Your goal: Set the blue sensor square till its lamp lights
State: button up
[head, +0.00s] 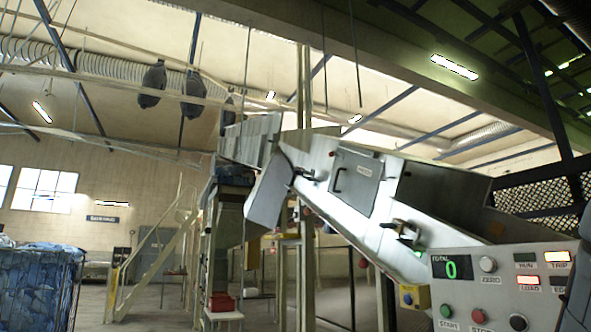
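I cannot make out a clearly blue sensor. A small dark bracketed device (404,233) sits on the side of the sloping metal chute (335,205), and another dark fitting (304,174) sits higher up beside the hatch; both are too small to read. The control panel (500,300) at lower right has a green display (452,267) reading 0. Its TRIP lamp (557,256) and LOAD lamp (528,280) are lit; the RUN lamp (525,265) looks dim. My gripper is not in view.
A yellow button box (414,296) stands left of the panel. A bin of blue bundles (38,285) is at lower left. A stair rail (150,255) and a small table with a red tray (222,303) stand mid-left. Dark bags (153,84) hang overhead. Floor shows between them.

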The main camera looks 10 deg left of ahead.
aim_at(304, 173)
jog(key=u, duration=0.25)
jog(key=i, duration=0.85)
jog(key=u, duration=0.5)
jog(key=i, duration=2.45)
jog(key=u, duration=0.05)
